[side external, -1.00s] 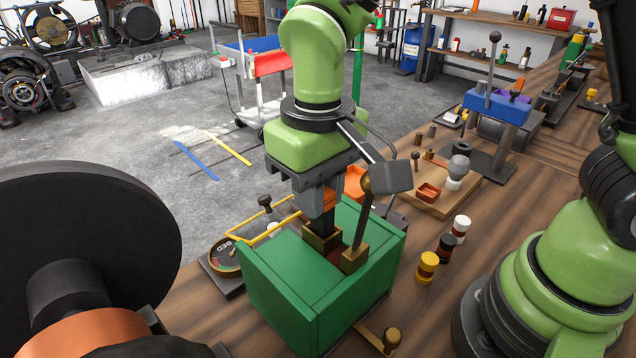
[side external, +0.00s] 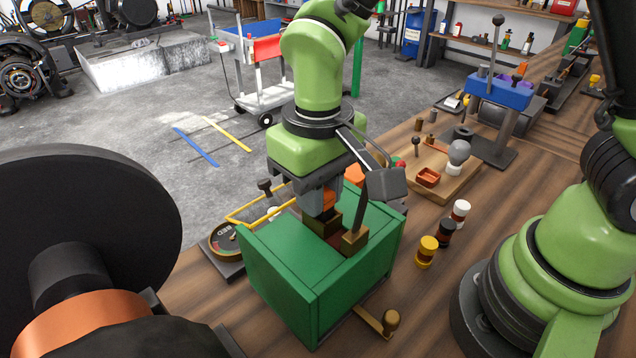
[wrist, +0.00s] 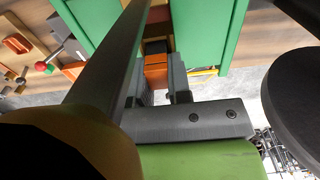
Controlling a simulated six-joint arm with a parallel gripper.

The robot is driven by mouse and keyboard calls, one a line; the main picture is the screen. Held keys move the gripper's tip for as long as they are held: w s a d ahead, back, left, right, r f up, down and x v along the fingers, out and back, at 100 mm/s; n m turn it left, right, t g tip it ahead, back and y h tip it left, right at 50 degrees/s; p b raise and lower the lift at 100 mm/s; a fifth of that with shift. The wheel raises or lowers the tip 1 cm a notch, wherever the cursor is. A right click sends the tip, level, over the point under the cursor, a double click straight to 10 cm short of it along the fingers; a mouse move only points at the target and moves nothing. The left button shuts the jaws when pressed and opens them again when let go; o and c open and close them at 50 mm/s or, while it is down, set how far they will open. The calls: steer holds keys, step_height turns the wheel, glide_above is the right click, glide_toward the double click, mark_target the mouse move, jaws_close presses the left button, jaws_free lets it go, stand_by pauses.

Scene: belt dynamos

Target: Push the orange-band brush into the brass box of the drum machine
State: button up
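The green drum machine (side external: 320,268) stands on the bench with a brass box (side external: 322,222) on its top. The orange-band brush (side external: 329,200) is upright at the box. Its orange band shows above the rim and its dark lower end is hidden inside. My gripper (side external: 317,203) is directly above the box, its fingers shut around the brush. In the wrist view the orange band (wrist: 156,70) shows between the two fingers (wrist: 160,88). A dark lever (side external: 362,208) rises from a second brass block (side external: 354,241) beside the box. My wrist camera hides its top.
The lever stands close to my gripper and crosses the wrist view. A wooden board with a red tray (side external: 428,177) lies behind right. Yellow (side external: 426,252), black and white-capped jars stand right of the machine. A large black disc (side external: 85,240) fills the left foreground.

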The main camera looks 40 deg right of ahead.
steer(key=o, duration=0.5)
steer(key=shift+r, duration=0.1)
step_height(320, 180, up, 10)
steer(key=shift+f, duration=0.1)
stand_by(0.5)
steer(key=shift+s+d+r, duration=0.1)
steer(key=shift+d+r, duration=0.2)
steer(key=s+d+r+m+t+y, duration=0.1)
steer(key=s+d+r+m+t, duration=0.1)
steer(key=s+d, duration=0.3)
steer(key=s+d+r+m+t+y, duration=0.1)
steer(key=s+d+r+m+t, duration=0.1)
steer(key=s+d+t, duration=0.3)
steer(key=shift+s+d+r, duration=0.35)
steer(key=shift+r, duration=0.1)
